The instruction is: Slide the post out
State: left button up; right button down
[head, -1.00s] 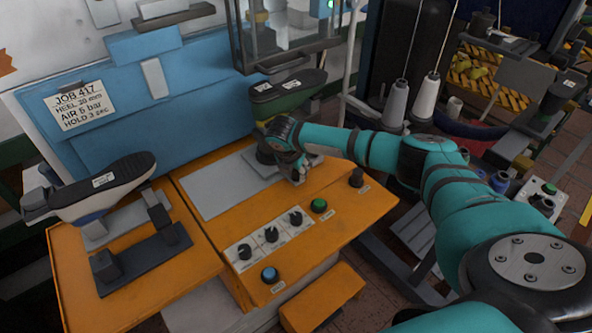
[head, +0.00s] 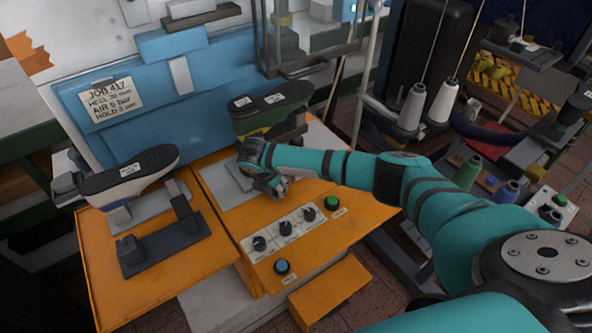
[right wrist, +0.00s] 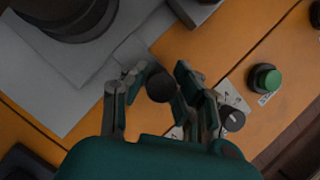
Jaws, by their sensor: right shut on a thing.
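My right gripper (head: 278,190) is low over the orange table, near its middle. In the right wrist view its fingers (right wrist: 158,88) close around a small black round knob (right wrist: 160,87) at the edge of the grey plates. A large dark round base (right wrist: 65,15) stands on the plates at the upper left of that view. In the head view a green shoe (head: 252,124) sits sole-up just behind my gripper. The dark post (head: 291,131) beneath it is partly hidden by the shoe and my arm. My left gripper is not in view.
The orange table (head: 215,290) carries black dials (head: 285,228), a blue button (head: 282,267) and a green button (head: 332,203). A second sole-up shoe (head: 130,172) stands at left behind a dark bracket (head: 165,245). The blue panel (head: 130,120) rises behind. Thread cones (head: 412,107) stand right.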

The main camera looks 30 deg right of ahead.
jog(key=shift+s+a+p, duration=0.2)
jog(key=shift+a+p, duration=0.2)
jog(key=shift+a, duration=2.45)
jog(key=c, duration=1.1)
grip_release()
jog(key=shift+a, duration=0.15)
jog(key=shift+o, duration=0.2)
jog(key=shift+r, duration=0.1)
jog(key=v, duration=1.2)
jog(key=shift+a, duration=0.1)
